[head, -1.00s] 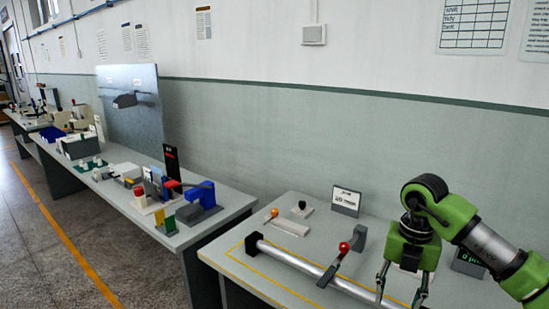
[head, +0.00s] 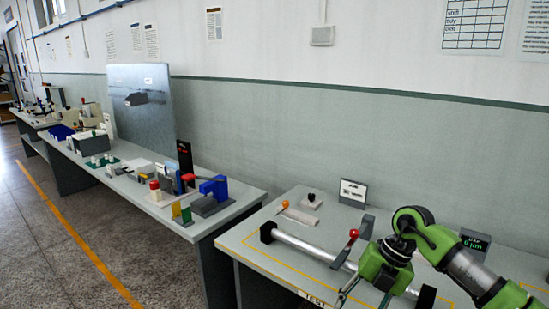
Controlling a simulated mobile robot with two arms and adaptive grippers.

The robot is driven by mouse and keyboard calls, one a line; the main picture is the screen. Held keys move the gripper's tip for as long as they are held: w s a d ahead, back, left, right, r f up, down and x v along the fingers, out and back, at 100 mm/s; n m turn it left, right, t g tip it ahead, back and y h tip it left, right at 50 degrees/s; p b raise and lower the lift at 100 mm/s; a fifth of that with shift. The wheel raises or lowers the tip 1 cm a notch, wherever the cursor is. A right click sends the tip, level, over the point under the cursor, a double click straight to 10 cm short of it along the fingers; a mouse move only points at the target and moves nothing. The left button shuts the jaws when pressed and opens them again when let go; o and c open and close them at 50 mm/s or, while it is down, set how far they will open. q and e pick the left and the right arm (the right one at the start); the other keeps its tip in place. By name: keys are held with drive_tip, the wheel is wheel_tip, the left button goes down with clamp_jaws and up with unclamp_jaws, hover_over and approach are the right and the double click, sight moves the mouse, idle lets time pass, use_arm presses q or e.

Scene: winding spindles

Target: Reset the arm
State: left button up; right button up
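My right gripper (head: 364,301), green with thin dark fingers, comes in from the right over the near table. Its fingers are apart, with nothing seen between them, and the tips lie near the bottom edge of the picture. The gripper is in front of a grey spindle bar (head: 303,248) with black ends that lies across the table; whether it touches the bar cannot be told. A dark lever with a red ball (head: 353,234) stands at the bar, just left of the gripper. My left gripper is not in view.
Behind the bar are an orange-balled lever (head: 285,204), a black knob (head: 311,197), a small sign (head: 353,193) and a dark display (head: 475,241). A yellow line marks the near table (head: 240,238). A second bench (head: 232,205) with coloured fixtures stands left, past a gap.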

drive_tip(key=w+a+f+m+t+y, duration=0.2)
drive_tip(key=a+f+m+y, duration=0.1)
drive_tip(key=a+y, duration=0.3)
drive_tip(key=w+a+f+m+t+y, duration=0.15)
drive_tip(key=a+f+y, duration=0.25)
drive_tip(key=a, duration=0.4)
drive_tip(key=s+d+f+m+t+h, duration=0.1)
drive_tip(key=d+f+m+t+h, duration=0.4)
drive_tip(key=f+m, duration=0.5)
drive_tip(key=s+d+f+m+t+h, duration=0.1)
drive_tip(key=d+f+m+t+h, duration=0.35)
drive_tip(key=f, duration=0.95)
drive_tip(key=s+d+f+m+g+h, duration=0.2)
drive_tip(key=s+d+f+m, duration=0.15)
drive_tip(key=s+f, duration=0.5)
drive_tip(key=s+d+f+m+g+h, duration=0.1)
drive_tip(key=s+d+f+m+g, duration=0.15)
drive_tip(key=s+d+f, duration=0.45)
drive_tip(key=s+f+m+g, duration=0.1)
drive_tip(key=s+f, duration=0.3)
drive_tip(key=s, duration=0.7)
drive_tip(key=s+f+m+g+h, duration=0.1)
drive_tip(key=s+f+g, duration=0.2)
drive_tip(key=s, duration=0.8)
drive_tip(key=s+f+m+g+h, duration=0.1)
drive_tip(key=s+f, duration=0.4)
drive_tip(key=s, duration=0.6)
drive_tip(key=shift+a+f+m+g, duration=0.2)
drive_tip(key=shift+m+g, duration=0.3)
drive_tip(key=shift+g, duration=0.35)
